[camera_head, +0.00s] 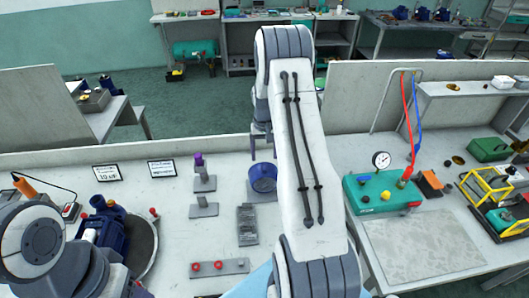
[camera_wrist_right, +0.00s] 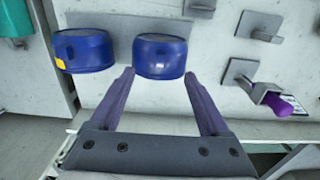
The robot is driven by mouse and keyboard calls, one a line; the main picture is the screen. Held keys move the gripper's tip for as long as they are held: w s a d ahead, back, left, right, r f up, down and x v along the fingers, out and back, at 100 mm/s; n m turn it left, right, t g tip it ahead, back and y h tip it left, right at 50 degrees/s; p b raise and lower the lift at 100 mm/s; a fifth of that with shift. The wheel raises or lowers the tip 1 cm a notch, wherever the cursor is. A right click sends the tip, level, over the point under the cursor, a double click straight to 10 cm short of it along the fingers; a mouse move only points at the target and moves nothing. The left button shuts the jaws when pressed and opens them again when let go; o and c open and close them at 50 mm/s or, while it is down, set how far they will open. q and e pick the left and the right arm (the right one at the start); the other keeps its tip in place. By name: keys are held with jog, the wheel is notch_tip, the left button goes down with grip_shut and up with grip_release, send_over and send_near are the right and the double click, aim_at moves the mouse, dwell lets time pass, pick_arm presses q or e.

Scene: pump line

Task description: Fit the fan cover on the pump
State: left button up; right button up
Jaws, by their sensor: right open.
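The pump, a dark blue body (camera_head: 108,232), sits on a round dark plate at the left of the bench, partly behind my left arm. A blue cup-shaped cover (camera_head: 263,178), likely the fan cover, stands on a grey plate mid-bench. It also shows in the right wrist view (camera_wrist_right: 160,56), just beyond the fingertips. My right gripper (camera_wrist_right: 158,74) is open and empty, its fingers pointing at this cover, one towards each side. In the head view the right gripper (camera_head: 262,147) is just behind the cover. My left gripper is not in view.
A second blue cover with a yellow mark (camera_wrist_right: 84,50) stands beside the first. Purple-topped stand (camera_head: 202,172), dark block (camera_head: 247,224) and red-knobbed bar (camera_head: 219,267) are nearby. A green box with gauge (camera_head: 383,193) stands right. Upright panels rise behind the bench.

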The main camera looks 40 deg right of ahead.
aim_at(264, 168)
jog(key=shift+f+b, duration=1.25)
jog(key=shift+f, duration=0.7)
jog(key=shift+r, duration=0.2)
jog(key=shift+f, duration=0.1)
jog(key=shift+f, duration=0.25)
jog(key=shift+f+b, duration=0.4)
jog(key=shift+f, duration=0.25)
jog(key=shift+c, duration=0.3)
grip_shut()
jog(key=shift+s+a, duration=0.45)
jog(key=shift+s, duration=0.25)
jog(key=shift+s+a, duration=0.45)
jog(key=shift+s, duration=0.25)
jog(key=shift+s+a, duration=0.45)
jog(key=shift+s, duration=0.25)
jog(key=shift+p, duration=0.3)
